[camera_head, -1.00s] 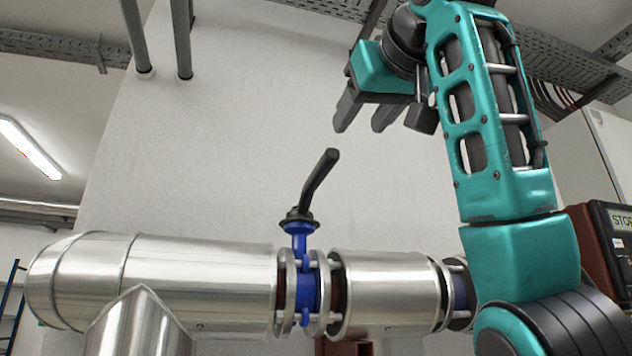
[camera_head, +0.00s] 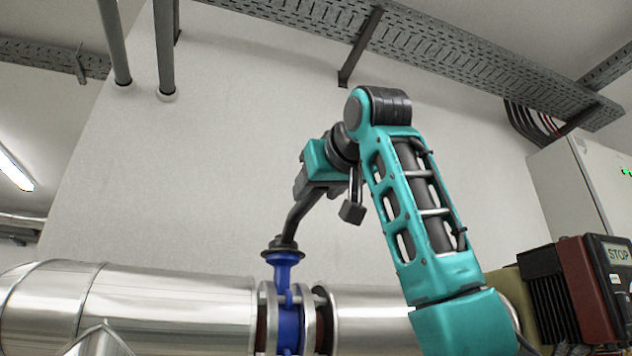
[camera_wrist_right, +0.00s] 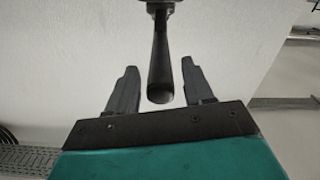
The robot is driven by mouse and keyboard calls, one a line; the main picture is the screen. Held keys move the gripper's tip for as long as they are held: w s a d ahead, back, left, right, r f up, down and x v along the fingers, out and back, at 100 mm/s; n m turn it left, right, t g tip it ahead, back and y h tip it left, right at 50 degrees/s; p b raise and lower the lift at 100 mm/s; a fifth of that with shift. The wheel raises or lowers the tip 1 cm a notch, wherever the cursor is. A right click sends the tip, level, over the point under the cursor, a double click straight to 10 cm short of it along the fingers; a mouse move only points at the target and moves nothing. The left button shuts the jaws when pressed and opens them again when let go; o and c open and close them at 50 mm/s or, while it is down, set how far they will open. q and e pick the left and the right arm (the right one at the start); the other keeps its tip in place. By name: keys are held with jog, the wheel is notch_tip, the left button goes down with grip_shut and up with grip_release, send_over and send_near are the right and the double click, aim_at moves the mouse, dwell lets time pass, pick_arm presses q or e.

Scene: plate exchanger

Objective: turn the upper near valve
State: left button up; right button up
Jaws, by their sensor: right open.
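The valve has a black lever handle (camera_head: 294,222) on a blue body (camera_head: 284,272), clamped between flanges on the shiny metal pipe. The lever slants up and to the right. My right gripper (camera_head: 304,188) is at the lever's upper end and hides its tip in the head view. In the right wrist view the lever (camera_wrist_right: 160,62) runs between the two dark fingers of my open right gripper (camera_wrist_right: 158,72), with a gap on each side. My left gripper is not in view.
The shiny pipe (camera_head: 165,300) runs across the bottom. A red and black box with a STOP display (camera_head: 590,285) stands at the right, below a pale cabinet (camera_head: 580,185). A cable tray (camera_head: 440,50) crosses above. The wall behind is bare.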

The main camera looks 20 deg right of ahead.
jog(key=shift+w, duration=0.6)
grip_shut()
dwell(0.3)
